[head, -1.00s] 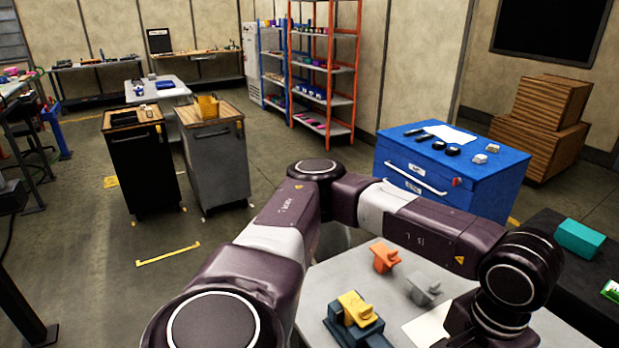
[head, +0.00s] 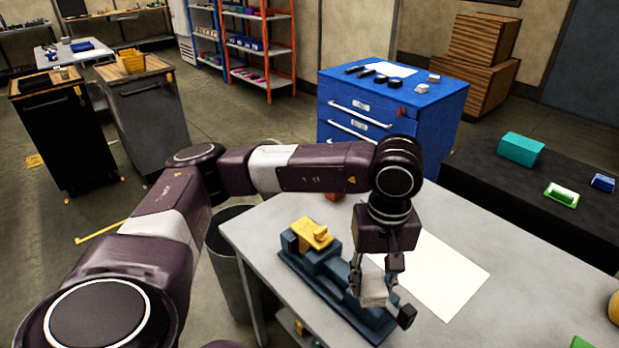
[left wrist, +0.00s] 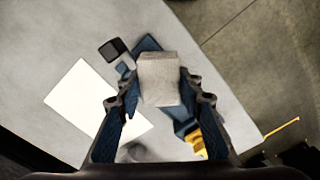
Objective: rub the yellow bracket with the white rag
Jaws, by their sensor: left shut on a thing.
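The yellow bracket (head: 312,232) sits on the far left end of a dark blue vise (head: 328,272) on the grey table. It also shows in the left wrist view (left wrist: 198,142), partly cut off by my gripper. My left gripper (head: 376,283) is shut on the white rag (head: 373,291), which looks like a pale block. It holds the rag over the near right part of the vise, apart from the bracket. The rag also shows between the fingers in the left wrist view (left wrist: 158,78). My right gripper is not in view.
A white sheet (head: 445,280) lies on the table (head: 520,265) right of the vise. A dark bench (head: 500,185) with a teal box (head: 520,149) stands behind on the right. A bin (head: 233,262) stands at the table's left.

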